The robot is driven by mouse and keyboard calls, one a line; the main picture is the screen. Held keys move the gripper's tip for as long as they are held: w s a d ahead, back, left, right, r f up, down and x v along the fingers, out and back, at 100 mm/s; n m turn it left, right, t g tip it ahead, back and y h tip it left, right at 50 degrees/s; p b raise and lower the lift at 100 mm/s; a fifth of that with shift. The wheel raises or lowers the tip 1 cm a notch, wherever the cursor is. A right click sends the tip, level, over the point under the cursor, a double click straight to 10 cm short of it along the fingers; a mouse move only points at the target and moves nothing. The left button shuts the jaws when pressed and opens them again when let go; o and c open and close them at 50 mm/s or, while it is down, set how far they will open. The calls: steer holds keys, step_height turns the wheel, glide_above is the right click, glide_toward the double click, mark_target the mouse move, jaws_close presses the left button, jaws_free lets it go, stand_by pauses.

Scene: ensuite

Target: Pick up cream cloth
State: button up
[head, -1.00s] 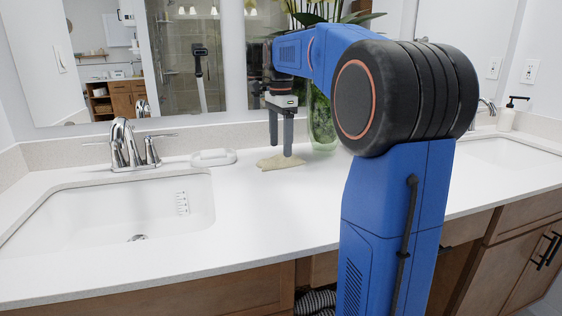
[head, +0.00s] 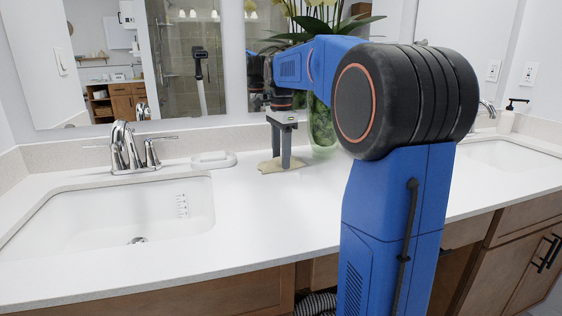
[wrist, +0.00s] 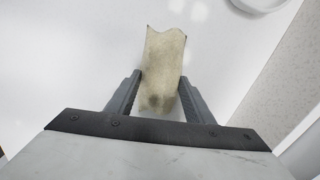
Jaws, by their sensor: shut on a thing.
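The cream cloth (head: 272,167) lies crumpled on the white counter between the left sink and the green vase. My gripper (head: 281,162) points straight down at it, with its fingertips low at the counter. In the wrist view the cloth (wrist: 165,65) runs between the two fingers, and my gripper (wrist: 158,85) is shut on its near part. The cloth's far end extends past the fingertips and appears to rest on the counter. Part of the cloth is hidden behind the fingers in the head view.
A white soap dish (head: 213,160) sits left of the cloth, beside the chrome faucet (head: 128,150) and left sink (head: 110,220). A green glass vase (head: 322,125) with a plant stands close on the right. The counter (head: 270,215) in front is clear.

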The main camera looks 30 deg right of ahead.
mark_target(280, 158)
step_height(280, 158, up, 10)
stand_by(0.6)
steer(key=shift+o, duration=0.7)
steer(key=shift+c, duration=0.2)
